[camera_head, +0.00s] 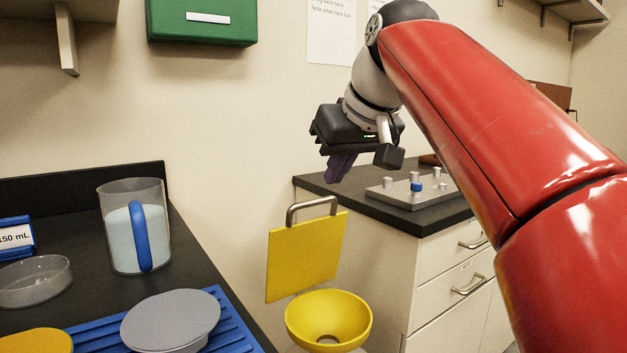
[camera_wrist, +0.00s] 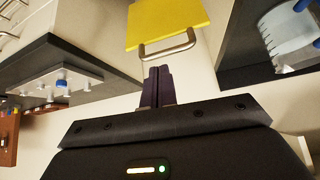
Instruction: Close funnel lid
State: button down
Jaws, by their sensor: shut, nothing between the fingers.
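The yellow funnel (camera_head: 329,318) is at the bottom middle of the head view, its bowl uncovered. Its square yellow lid (camera_head: 305,257) stands raised behind the bowl, with a grey metal handle (camera_head: 312,207) along its top edge. In the wrist view the lid (camera_wrist: 165,22) is at the top, with its handle (camera_wrist: 168,46) just past my fingertips. My gripper (camera_head: 339,168) is above and to the right of the handle in the head view. Its dark fingers are together and empty, and they also show in the wrist view (camera_wrist: 158,72). They look apart from the handle.
A measuring jug (camera_head: 136,226) with a blue handle stands on the left dark counter, near a clear dish (camera_head: 35,281) and a grey disc (camera_head: 171,320) over a blue ribbed mat (camera_head: 240,336). A plate with knobs (camera_head: 414,190) sits on the right counter.

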notch_tip(320, 180, up, 4)
jog(key=w+a+n+y, duration=0.1)
jog(key=w+a, duration=0.1)
send_over(310, 223)
jog(key=w, duration=0.1)
jog(key=shift+n, duration=0.3)
notch_tip(310, 223, down, 8)
jog(key=shift+r, duration=0.1)
jog(key=shift+s+d, duration=0.3)
jog(key=shift+s, duration=0.05)
jog(key=shift+f+b, duration=0.3)
jog(key=shift+b, duration=0.2)
